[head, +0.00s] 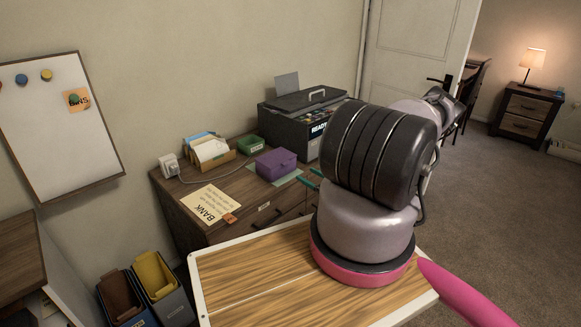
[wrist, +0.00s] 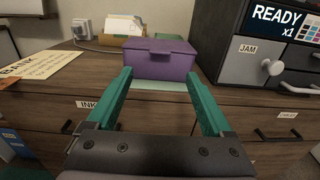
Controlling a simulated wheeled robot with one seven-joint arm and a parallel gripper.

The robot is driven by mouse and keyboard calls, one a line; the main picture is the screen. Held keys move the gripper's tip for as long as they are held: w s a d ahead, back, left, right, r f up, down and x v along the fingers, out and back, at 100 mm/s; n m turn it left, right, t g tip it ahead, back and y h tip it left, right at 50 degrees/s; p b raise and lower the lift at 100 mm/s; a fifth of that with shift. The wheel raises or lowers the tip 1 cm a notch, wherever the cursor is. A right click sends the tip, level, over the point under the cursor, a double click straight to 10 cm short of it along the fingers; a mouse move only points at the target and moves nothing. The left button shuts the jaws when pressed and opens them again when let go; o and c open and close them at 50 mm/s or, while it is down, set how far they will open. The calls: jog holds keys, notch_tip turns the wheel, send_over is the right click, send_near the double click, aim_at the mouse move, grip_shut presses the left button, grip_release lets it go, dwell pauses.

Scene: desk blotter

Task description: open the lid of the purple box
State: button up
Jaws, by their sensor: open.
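The purple box (head: 276,163) sits with its lid closed on a pale green mat (head: 288,179) on the desk. In the wrist view the purple box (wrist: 160,60) is straight ahead, with a small tab at the lid's front edge. My gripper (wrist: 158,72) has its two green fingers apart and nothing between them. The fingers point at the front of the box from the near side; I cannot tell the exact gap. In the head view the green fingertips (head: 310,178) show just right of the box, and my arm hides part of the desk.
A dark printer (wrist: 270,60) with a READY screen stands right of the box. A BANK paper (head: 209,204) lies front left. Drawers with handles line the desk front.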

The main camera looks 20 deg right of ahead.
send_near(278, 158)
jog(key=shift+x, duration=1.15)
jog(key=shift+d+f, duration=0.1)
jog(key=shift+f, duration=0.05)
grip_shut()
